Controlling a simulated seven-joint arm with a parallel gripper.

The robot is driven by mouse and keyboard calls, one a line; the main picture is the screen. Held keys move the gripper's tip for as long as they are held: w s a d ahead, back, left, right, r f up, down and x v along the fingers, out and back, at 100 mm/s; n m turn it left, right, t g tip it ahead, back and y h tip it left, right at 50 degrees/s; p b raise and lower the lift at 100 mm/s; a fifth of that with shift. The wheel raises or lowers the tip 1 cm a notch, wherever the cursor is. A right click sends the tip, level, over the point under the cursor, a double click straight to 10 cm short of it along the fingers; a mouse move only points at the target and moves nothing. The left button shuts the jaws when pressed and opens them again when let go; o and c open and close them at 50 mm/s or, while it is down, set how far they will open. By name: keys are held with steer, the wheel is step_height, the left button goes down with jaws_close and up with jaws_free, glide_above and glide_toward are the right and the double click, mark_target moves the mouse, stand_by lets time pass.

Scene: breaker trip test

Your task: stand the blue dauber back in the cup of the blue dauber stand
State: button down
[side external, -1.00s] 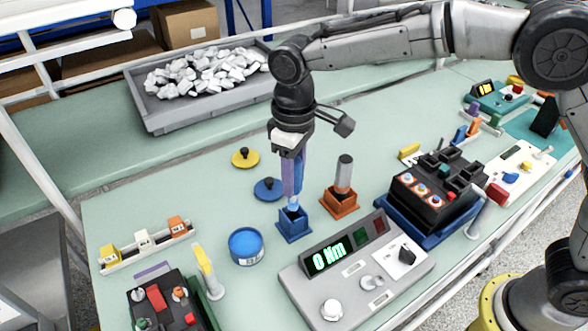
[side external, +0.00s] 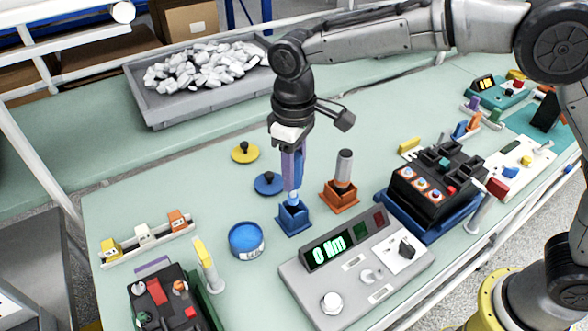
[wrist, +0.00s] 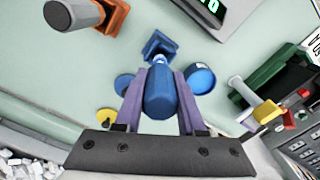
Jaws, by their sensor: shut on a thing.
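My gripper (side external: 292,182) has purple fingers and is shut on the blue dauber (wrist: 159,92), gripping its thick blue body. The dauber points down, close to upright, with its pale blue lower end (side external: 294,197) at the cup of the blue dauber stand (side external: 293,219). How deep the lower end sits in the cup cannot be told. In the wrist view the blue stand (wrist: 159,44) shows just past the dauber's end, partly hidden by it.
An orange stand (side external: 340,197) with its dauber is close on the right. A blue pot (side external: 246,240) is at the left front. Blue (side external: 269,184) and yellow (side external: 245,152) lids lie behind. A grey display console (side external: 355,275) is in front.

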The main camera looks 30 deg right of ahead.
mark_target(294, 195)
steer(key=shift+f, duration=3.05)
steer(key=shift+c, duration=2.1)
jaws_free()
step_height(294, 195, up, 14)
steer(key=shift+f, duration=0.1)
